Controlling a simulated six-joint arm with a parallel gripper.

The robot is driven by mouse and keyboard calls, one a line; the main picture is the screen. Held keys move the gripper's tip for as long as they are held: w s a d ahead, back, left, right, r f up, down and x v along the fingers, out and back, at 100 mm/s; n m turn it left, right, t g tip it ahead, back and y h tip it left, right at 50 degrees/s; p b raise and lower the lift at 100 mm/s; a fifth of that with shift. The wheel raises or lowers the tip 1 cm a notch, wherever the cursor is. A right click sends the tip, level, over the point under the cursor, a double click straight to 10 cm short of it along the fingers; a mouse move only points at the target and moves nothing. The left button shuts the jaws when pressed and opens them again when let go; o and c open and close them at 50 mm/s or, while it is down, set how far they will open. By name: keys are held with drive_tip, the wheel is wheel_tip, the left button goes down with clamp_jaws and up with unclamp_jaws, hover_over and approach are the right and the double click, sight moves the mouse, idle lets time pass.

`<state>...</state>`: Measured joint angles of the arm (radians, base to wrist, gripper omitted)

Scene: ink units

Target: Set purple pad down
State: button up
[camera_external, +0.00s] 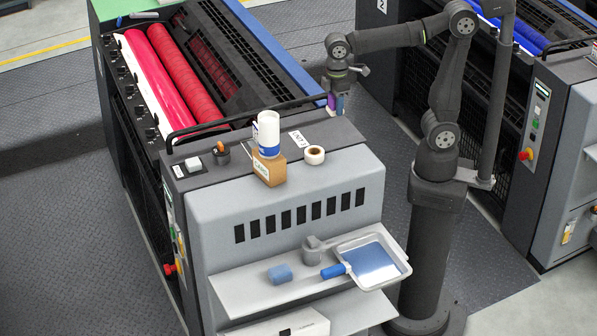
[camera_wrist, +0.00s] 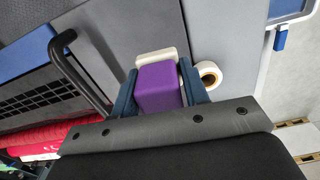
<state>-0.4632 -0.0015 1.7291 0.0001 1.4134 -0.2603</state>
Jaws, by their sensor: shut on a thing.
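My gripper (camera_external: 336,100) is over the far right corner of the near press's grey top. In the wrist view its two dark blue fingers (camera_wrist: 157,84) are shut on the purple pad (camera_wrist: 160,88), one on each side. The purple pad (camera_external: 332,101) shows as a small purple patch at the fingers in the external view. A whitish flat thing (camera_wrist: 157,56) lies just beyond the pad in the wrist view, partly hidden by it. I cannot tell whether the pad touches the surface below.
A shelf below holds a blue block (camera_external: 279,273) and a tray (camera_external: 399,283).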

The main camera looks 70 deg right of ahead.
drive_tip(key=w+d+f+m, duration=0.1)
drive_tip(key=w+d+m, duration=0.3)
drive_tip(key=w+d, duration=0.4)
drive_tip(key=w+d+f+m, duration=0.1)
drive_tip(key=w+d+m, duration=0.3)
drive_tip(key=w+d, duration=0.4)
drive_tip(key=w, duration=0.5)
drive_tip(key=shift+w, duration=0.3)
drive_tip(key=s+a+n, duration=0.1)
drive_tip(key=a, duration=0.2)
drive_tip(key=s+a+r+n, duration=0.1)
drive_tip(key=s+a+n, duration=0.1)
drive_tip(key=a, duration=0.2)
drive_tip(key=s+a+n, duration=0.1)
drive_tip(key=s+a, duration=0.1)
drive_tip(key=a, duration=0.1)
drive_tip(key=shift+s+a+r+n, duration=0.15)
drive_tip(key=shift+a+r+n, duration=0.15)
drive_tip(key=shift+r, duration=0.1)
drive_tip(key=s+a+r+n, duration=0.1)
drive_tip(key=s+a+n, duration=0.3)
drive_tip(key=s+a, duration=0.25)
hover_over(292, 156)
drive_tip(key=f, duration=0.6)
drive_tip(key=shift+d+f, duration=0.2)
drive_tip(key=shift+d, duration=0.15)
drive_tip(key=shift+s+a+f, duration=0.1)
drive_tip(key=shift+a+f, duration=0.25)
drive_tip(key=shift+a, duration=0.1)
drive_tip(key=shift+f, duration=1.9)
